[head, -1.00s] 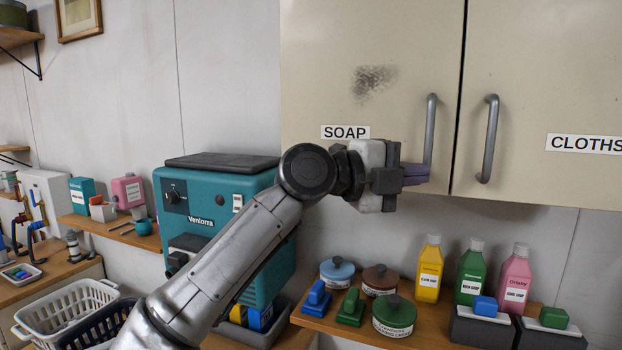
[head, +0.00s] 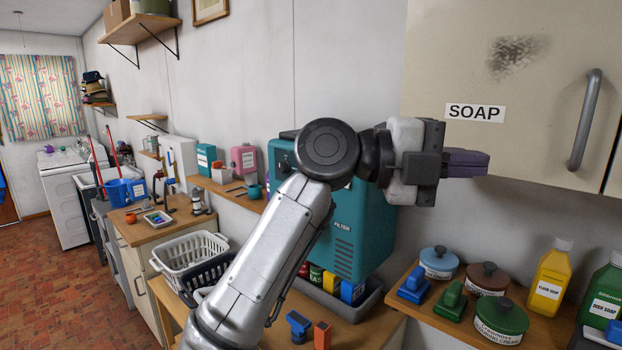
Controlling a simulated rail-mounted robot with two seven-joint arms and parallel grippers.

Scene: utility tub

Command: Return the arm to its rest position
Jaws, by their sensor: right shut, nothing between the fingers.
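My right gripper (head: 484,163) is shut and empty, its purple fingers pointing right. It is in mid-air in front of the soap cupboard (head: 455,60), below the SOAP label and left of the door handle (head: 586,120), apart from the handle. My right arm (head: 265,265) reaches up from the bottom of the head view and hides part of the teal machine behind it. The cupboard door looks closed. My left gripper is not in view.
A shelf (head: 408,312) below the gripper holds tins, brushes, a yellow bottle (head: 551,280) and a green bottle (head: 603,293). The teal machine (head: 365,230) stands behind my arm. Baskets (head: 190,252) sit at left. Open brick floor (head: 70,290) lies at far left.

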